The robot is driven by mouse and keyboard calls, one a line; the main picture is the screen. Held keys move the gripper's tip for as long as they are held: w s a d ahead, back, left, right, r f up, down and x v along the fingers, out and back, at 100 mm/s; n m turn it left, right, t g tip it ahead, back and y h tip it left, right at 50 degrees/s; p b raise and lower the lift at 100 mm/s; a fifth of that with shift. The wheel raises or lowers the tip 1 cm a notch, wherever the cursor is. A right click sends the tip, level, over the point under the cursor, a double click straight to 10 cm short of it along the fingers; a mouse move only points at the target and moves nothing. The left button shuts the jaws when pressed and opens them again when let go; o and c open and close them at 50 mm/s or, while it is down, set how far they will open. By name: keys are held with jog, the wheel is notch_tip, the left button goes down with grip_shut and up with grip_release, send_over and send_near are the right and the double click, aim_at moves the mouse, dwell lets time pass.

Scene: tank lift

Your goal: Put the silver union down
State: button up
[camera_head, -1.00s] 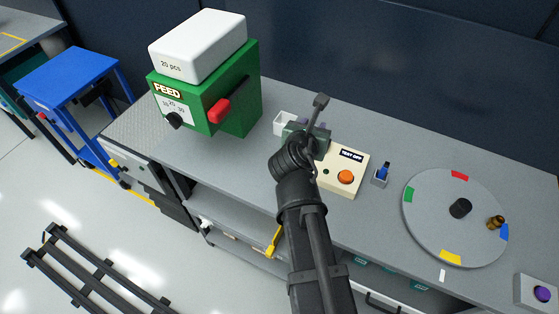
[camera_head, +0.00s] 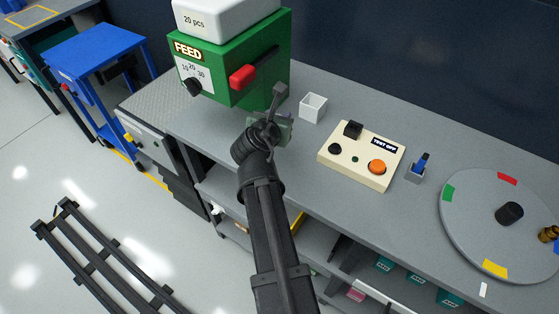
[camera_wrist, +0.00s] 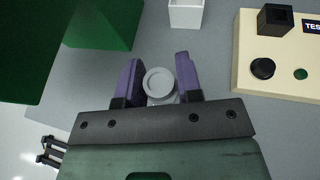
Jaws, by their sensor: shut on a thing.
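The silver union (camera_wrist: 159,82) shows in the wrist view as a round grey piece with a ring-shaped top. My gripper (camera_wrist: 158,80) has its two purple fingers closed on either side of it. In the head view my gripper (camera_head: 272,122) is over the grey bench, just right of the green feed box; the arm hides the union there. I cannot tell whether the union touches the bench.
The green feed box (camera_head: 228,82) with a red lever stands close at left. A small white open box (camera_head: 313,107) and the cream test panel (camera_head: 345,168) are to the right. Further right are a blue-topped item (camera_head: 420,165) and a round turntable (camera_head: 470,205).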

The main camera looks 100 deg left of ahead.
aim_at(279, 154)
notch_tip(279, 154, down, 10)
jog(key=b, duration=0.8)
jog(key=shift+f, duration=0.25)
jog(key=shift+r+p, duration=0.3)
jog(key=shift+p, duration=0.05)
jog(key=shift+f, duration=0.2)
jog(key=o, duration=0.9)
jog(key=shift+o, duration=0.2)
jog(key=shift+r, duration=0.2)
jog(key=p+v, duration=0.4)
jog(key=v, duration=0.8)
jog(key=shift+p, duration=0.3)
